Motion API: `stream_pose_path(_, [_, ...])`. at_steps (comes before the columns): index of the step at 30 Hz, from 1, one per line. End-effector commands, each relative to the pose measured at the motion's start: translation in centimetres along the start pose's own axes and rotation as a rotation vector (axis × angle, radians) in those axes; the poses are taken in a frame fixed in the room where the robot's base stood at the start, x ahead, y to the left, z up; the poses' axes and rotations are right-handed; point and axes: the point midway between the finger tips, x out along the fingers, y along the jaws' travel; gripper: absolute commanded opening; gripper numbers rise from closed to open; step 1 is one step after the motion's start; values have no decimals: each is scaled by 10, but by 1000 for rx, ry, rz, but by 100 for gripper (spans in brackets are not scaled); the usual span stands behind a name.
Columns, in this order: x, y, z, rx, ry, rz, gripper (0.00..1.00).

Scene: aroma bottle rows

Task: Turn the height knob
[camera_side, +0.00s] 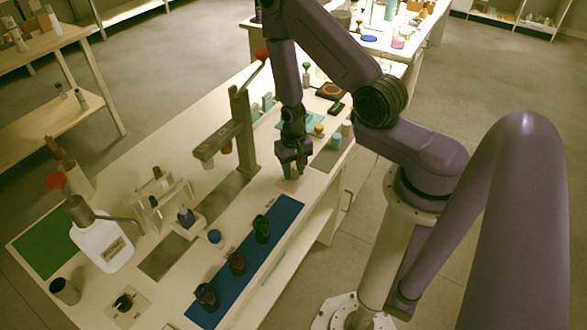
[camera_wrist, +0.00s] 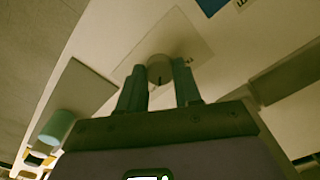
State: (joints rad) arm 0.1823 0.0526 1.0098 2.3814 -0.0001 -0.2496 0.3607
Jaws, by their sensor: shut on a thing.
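The height knob (camera_wrist: 160,67) is a short grey-beige cylinder with a dark mark on it, on a pale square plate (camera_wrist: 185,28) in the wrist view. My gripper (camera_wrist: 160,82) is shut on the knob, with one finger on each side of it. In the side view my gripper (camera_side: 292,170) points down at the bench top, beyond the far end of the blue mat. There the fingers mostly hide the knob, and its turn angle cannot be told.
A blue mat (camera_side: 276,222) bears several dark bottles in a row. A press-like stand (camera_side: 243,135) with a red-knobbed lever is left of my gripper. A white jug (camera_side: 103,243) and a small rack (camera_side: 165,200) stand farther left. A teal cylinder (camera_wrist: 57,127) shows in the wrist view.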

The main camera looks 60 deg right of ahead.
Motion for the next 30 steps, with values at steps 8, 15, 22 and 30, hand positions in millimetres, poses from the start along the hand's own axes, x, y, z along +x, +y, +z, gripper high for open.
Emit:
stream_pose_path(8, [0,0,0,11,0,0,3])
stream_pose_path(15, [0,0,0,10,0,0,56])
stream_pose_path(22, [0,0,0,9,0,0,59])
stream_pose_path(30, [-10,0,-1,8,3,-1,59])
